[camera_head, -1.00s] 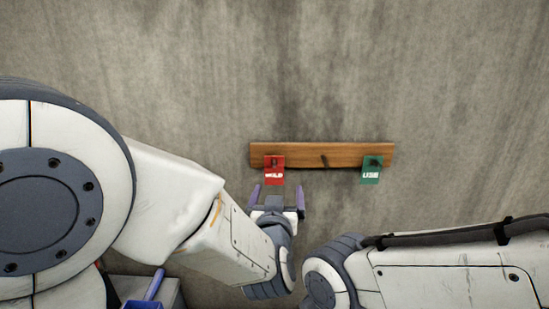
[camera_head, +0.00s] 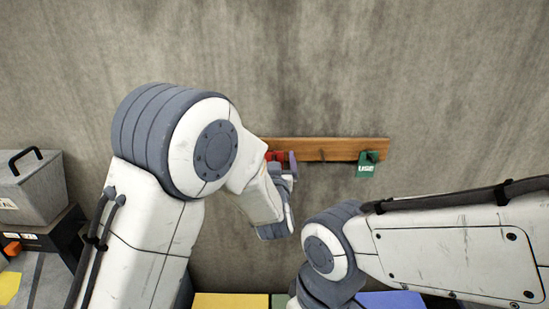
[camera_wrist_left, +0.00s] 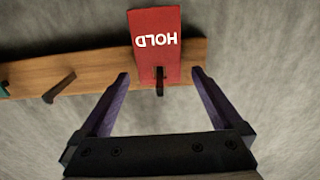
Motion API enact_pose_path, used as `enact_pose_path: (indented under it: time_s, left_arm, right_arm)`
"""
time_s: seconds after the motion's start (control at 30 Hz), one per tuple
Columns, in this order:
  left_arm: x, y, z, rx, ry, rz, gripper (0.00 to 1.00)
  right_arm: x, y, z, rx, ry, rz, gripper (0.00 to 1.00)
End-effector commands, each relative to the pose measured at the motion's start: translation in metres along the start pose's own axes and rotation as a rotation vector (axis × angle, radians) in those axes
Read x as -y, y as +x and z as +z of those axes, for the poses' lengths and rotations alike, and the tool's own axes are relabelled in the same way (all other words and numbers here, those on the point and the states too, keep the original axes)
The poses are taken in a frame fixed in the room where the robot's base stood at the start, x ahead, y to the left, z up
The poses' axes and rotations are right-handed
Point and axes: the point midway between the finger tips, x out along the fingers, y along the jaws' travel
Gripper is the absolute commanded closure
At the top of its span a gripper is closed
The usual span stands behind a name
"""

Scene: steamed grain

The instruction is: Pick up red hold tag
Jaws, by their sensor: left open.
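The red hold tag (camera_wrist_left: 156,38) hangs on a dark peg of the wooden rail (camera_wrist_left: 95,65), its white HOLD lettering upside down in the left wrist view. In the head view only a small part of the red tag (camera_head: 276,155) shows, the rest hidden behind my left arm and gripper. My left gripper (camera_wrist_left: 160,75) is open, with its two purple fingers on either side of the tag's peg end.
A green USE tag (camera_head: 366,166) hangs at the right end of the rail (camera_head: 330,147), with an empty peg between the tags. A grey box (camera_head: 25,190) stands at the far left. Yellow and blue surfaces lie low in front of the wall.

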Motion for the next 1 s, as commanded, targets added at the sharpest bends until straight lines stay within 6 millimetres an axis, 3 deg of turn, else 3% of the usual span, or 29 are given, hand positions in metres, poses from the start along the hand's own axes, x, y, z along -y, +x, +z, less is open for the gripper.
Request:
enact_pose_path:
  time_s: [0.27,0.37,0.5,0.53,1.0]
  left_arm:
    - [0.0002,0.0046,0.0011,0.0,0.0,0.001,0.0]
    - [0.0002,0.0044,0.0011,0.001,0.0,0.001,0.31]
    - [0.0001,0.0043,0.001,0.001,0.0,0.001,0.84]
    - [0.0001,0.0043,0.001,0.001,0.0,0.001,0.88]
    - [-0.0005,0.0043,-0.004,0.0,0.0,0.001,0.88]
  right_arm:
    - [0.0001,-0.0019,0.0,0.0,0.001,0.0,0.5]
    - [0.0001,-0.0019,0.0,0.0,0.001,0.0,0.5]
    - [0.0001,-0.0019,0.0,0.0,0.001,0.0,0.5]
    - [0.0001,-0.002,0.0,0.0,0.001,0.0,0.5]
    - [0.0001,-0.0014,0.0,0.0,0.001,0.0,0.5]
